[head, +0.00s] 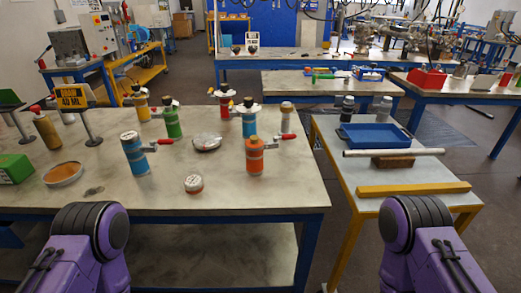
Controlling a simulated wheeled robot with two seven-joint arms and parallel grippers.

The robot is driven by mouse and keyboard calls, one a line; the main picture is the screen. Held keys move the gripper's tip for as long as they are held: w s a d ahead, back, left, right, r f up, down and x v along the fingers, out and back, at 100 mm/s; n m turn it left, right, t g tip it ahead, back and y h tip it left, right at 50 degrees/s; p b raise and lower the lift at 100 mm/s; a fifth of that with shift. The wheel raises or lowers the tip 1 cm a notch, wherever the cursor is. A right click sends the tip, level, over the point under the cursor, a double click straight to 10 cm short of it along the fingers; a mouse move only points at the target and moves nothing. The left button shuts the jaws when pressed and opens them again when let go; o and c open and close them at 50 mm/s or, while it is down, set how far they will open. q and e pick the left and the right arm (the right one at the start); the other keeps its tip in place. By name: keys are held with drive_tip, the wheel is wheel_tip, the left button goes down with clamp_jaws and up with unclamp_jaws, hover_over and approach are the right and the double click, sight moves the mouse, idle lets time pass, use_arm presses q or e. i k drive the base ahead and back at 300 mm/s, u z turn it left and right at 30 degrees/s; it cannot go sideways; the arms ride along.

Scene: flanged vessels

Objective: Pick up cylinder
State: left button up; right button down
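Several flanged cylindrical vessels stand upright on the near workbench (110,185). A blue cylinder with a side handle (134,155) is left of the middle. A green cylinder (172,120) and a yellow cylinder (142,105) stand behind it. An orange cylinder (255,158) is at the right, with another blue cylinder (249,119) and a red one (226,104) behind it. Which one the task means, I cannot tell. Only my purple arm links show at the bottom corners; neither gripper is in view.
A low round tin (194,184), a metal dish (207,143), a shallow orange dish (63,174) and a green box (14,168) lie on the bench. A side table (340,172) at right holds a blue tray (376,136), a pipe and a yellow bar. The bench's front strip is mostly clear.

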sight(255, 147)
drive_tip(key=z, duration=0.05)
drive_tip(key=k, duration=0.5)
drive_tip(key=u, duration=2.1)
drive_tip(key=i, duration=1.6)
drive_tip(key=z, duration=2.2)
